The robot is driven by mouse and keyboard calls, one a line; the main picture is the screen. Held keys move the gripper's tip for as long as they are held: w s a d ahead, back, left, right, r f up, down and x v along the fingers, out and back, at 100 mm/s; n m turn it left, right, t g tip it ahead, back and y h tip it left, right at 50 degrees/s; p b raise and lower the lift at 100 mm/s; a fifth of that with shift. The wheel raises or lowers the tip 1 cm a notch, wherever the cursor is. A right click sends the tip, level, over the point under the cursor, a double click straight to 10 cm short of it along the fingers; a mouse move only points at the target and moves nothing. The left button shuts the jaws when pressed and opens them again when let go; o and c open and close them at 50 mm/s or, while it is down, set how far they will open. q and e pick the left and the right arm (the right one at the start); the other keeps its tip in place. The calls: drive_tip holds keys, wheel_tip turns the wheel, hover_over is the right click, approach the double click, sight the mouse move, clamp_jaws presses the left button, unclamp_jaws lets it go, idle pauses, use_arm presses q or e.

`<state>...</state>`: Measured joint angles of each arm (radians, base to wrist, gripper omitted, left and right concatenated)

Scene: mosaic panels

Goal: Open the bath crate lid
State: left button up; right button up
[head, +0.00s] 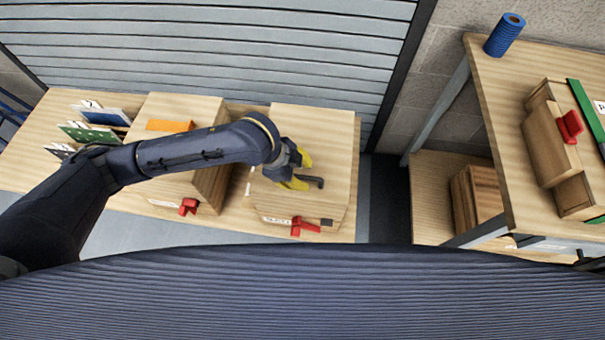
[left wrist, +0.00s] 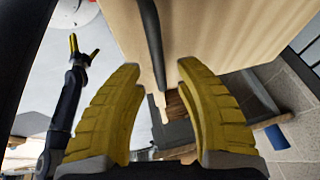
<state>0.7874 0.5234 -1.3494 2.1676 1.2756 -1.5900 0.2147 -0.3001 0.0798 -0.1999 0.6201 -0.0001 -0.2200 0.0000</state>
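A light wooden crate (head: 330,130) with a closed-looking flat top stands on the bench under my left gripper. Its front label is too small to read, so I cannot confirm that it is the bath crate. A dark bar handle (head: 315,181) sits on its top, and a red latch (head: 304,227) is at its front. My left gripper (head: 302,170) is open by the handle. In the left wrist view, the dark handle (left wrist: 153,45) lies ahead between the open yellow fingers (left wrist: 160,85). My right gripper (left wrist: 84,48) shows small and open in the left wrist view, apart from the crate.
A second wooden crate (head: 175,112) with an orange piece (head: 169,126) and a red latch (head: 188,206) stands to the left. Upright panels (head: 100,115) stand farther left. A table at right bears a blue roll (head: 504,35) and a wooden box (head: 560,150).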

use_arm(q)
drive_tip(key=shift+d+f, duration=0.2)
drive_tip(key=shift+f, duration=0.2)
drive_tip(key=shift+o, duration=0.4)
clamp_jaws()
